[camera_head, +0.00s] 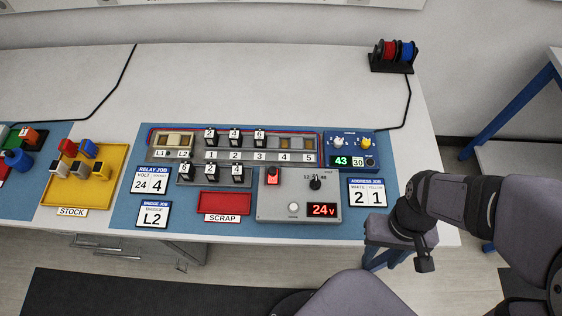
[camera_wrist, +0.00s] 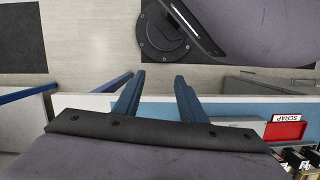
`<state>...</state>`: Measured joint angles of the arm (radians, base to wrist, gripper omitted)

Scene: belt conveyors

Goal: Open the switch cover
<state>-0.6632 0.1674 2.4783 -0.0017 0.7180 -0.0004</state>
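The grey power box (camera_head: 299,209) stands at the front right of the blue mat and its display reads 24V. A small red part (camera_head: 274,176), which looks like the switch cover, sits at its upper left corner and appears closed. A black knob (camera_head: 315,182) and a pale round button (camera_head: 293,208) are on the same box. My gripper (camera_head: 380,262) is beyond the table's front right edge, right of the box and apart from it. In the wrist view my gripper (camera_wrist: 157,80) has two blue fingers spread with nothing between them. The red part cannot be made out there.
A terminal rack (camera_head: 300,157) with numbered black relays runs behind the box. A blue unit (camera_head: 350,140) reading 43 and 30 is at its right. A red scrap tray (camera_head: 222,202) lies left of the box. Job cards (camera_head: 367,193) and a yellow stock tray (camera_head: 108,185) are also there.

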